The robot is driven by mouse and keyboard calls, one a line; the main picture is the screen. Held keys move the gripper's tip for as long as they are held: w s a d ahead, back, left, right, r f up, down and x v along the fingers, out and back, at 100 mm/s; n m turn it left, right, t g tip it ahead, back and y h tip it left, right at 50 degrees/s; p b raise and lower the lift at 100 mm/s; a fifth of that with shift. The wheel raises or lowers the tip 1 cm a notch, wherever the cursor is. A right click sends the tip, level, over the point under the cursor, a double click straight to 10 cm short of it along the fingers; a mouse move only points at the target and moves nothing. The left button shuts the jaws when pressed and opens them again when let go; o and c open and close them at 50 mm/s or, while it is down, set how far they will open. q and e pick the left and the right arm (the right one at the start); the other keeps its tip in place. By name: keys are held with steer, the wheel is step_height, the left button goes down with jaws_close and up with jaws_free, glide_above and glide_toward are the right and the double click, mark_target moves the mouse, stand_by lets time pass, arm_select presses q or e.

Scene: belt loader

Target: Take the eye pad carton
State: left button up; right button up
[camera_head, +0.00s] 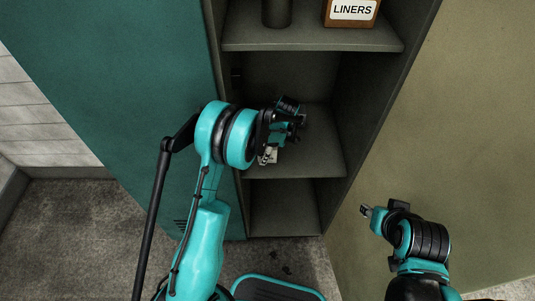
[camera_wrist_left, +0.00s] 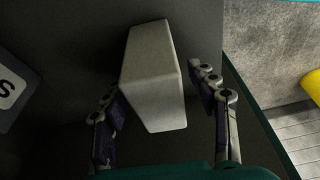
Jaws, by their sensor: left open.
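A plain pale carton (camera_wrist_left: 152,75) stands between the fingers of my left gripper (camera_wrist_left: 158,85) in the left wrist view; no lettering shows on its visible faces. The gripper is open, with one finger on each side. A dark gap shows between the carton and the right finger; contact on the left side is unclear. In the head view my left gripper (camera_head: 280,135) is inside the cabinet at the middle shelf (camera_head: 315,155), and the arm hides much of that spot. My right gripper (camera_head: 367,211) is outside the cabinet at the lower right, its jaws too small to read.
The upper shelf (camera_head: 300,36) holds a box labelled LINERS (camera_head: 352,12) and a dark cylinder (camera_head: 276,12). The cabinet's side wall (camera_head: 378,85) bounds the shelves on the right. A teal panel (camera_head: 130,70) stands at left. A yellow thing (camera_wrist_left: 312,86) shows at the wrist view's edge.

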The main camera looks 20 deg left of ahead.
arm_select(q)
steer(key=c, duration=1.2)
steer(key=shift+c, duration=0.2)
